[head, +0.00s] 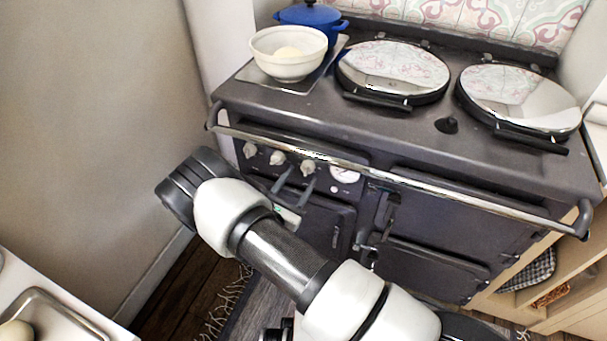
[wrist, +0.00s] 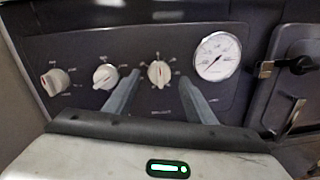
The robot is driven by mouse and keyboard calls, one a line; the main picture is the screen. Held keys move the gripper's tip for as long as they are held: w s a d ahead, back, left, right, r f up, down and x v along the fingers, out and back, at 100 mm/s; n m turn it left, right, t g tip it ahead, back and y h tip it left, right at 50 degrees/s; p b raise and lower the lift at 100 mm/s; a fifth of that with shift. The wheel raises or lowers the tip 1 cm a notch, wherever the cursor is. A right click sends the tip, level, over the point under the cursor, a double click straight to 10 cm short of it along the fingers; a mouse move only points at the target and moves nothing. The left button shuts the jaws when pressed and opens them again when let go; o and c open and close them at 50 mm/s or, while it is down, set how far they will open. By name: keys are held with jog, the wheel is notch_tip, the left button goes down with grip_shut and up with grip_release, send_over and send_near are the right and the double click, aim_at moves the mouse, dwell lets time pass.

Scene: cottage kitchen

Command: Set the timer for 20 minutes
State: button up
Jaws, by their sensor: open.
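The dark range cooker's control panel (wrist: 85,48) has three white knobs in a row and a dial gauge at the right. The left knob (wrist: 54,82) and middle knob (wrist: 105,76) stand clear of my fingers. The right knob (wrist: 159,74), ringed by tick marks, looks like the timer; its lettering is too small to read. It also shows in the head view (head: 308,167). My gripper (wrist: 160,82) is open, pointing at the panel, its fingertips on either side of the right knob in the wrist view. I cannot tell whether they touch it.
The round white gauge (wrist: 217,56) sits just right of the knobs. A chrome rail (head: 330,160) runs across the cooker front above my gripper. A cream bowl (head: 288,65) and a blue pot (head: 308,17) stand on top. A wall (head: 90,110) is at left.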

aim_at(305, 172)
jog(key=shift+x, duration=1.5)
jog(key=shift+c, duration=0.3)
jog(key=c, duration=1)
